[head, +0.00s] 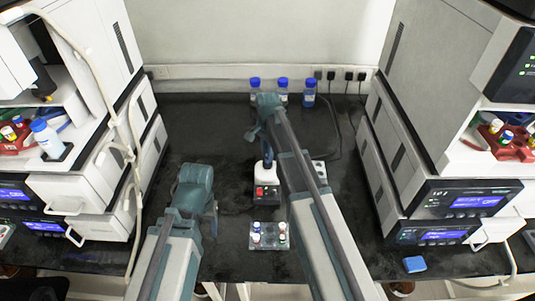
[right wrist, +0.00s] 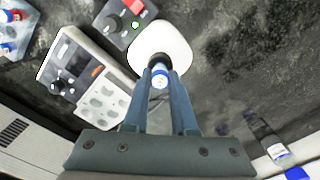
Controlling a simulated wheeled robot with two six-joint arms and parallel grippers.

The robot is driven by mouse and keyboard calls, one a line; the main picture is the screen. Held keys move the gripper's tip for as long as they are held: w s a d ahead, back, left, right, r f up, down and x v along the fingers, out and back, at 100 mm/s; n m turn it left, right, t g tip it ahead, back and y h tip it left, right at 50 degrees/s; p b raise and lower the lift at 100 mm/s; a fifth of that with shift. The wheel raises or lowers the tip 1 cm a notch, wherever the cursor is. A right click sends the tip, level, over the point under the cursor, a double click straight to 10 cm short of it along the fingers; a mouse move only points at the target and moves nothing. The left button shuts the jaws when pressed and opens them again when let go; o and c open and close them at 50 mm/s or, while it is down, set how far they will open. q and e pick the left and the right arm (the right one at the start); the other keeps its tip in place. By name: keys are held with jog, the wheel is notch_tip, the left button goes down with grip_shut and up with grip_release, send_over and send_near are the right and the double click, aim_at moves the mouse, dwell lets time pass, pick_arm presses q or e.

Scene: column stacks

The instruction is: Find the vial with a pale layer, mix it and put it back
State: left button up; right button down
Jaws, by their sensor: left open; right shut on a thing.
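My right gripper (right wrist: 160,80) is shut on a vial with a blue cap (right wrist: 160,77). The vial's lower end is at the white round cup (right wrist: 165,42) of the mixer; I cannot tell whether it presses on it. The liquid's layers cannot be made out. In the head view the mixer (head: 266,192) has a red button, and the right gripper (head: 268,160) is just above it. The vial rack (head: 270,245) holds several capped vials in front of the mixer. My left gripper (head: 210,220) is open and low at the left, its fingers mostly hidden.
A grey block with wells (right wrist: 102,102) stands beside the mixer. Several blue-capped bottles (head: 283,88) stand at the back wall. Tall instrument stacks (head: 85,190) and (head: 410,190) flank the bench. A blue item (head: 414,264) lies at the front right. The back left bench is clear.

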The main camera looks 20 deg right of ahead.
jog(key=shift+f, duration=0.25)
jog(key=shift+f+b, duration=0.25)
jog(key=shift+b, duration=0.15)
jog(key=shift+f+b, duration=0.25)
jog(key=shift+b, duration=0.05)
dwell(0.5)
dwell(1.7)
notch_tip(320, 180, up, 6)
jog(key=p, duration=0.6)
dwell(0.6)
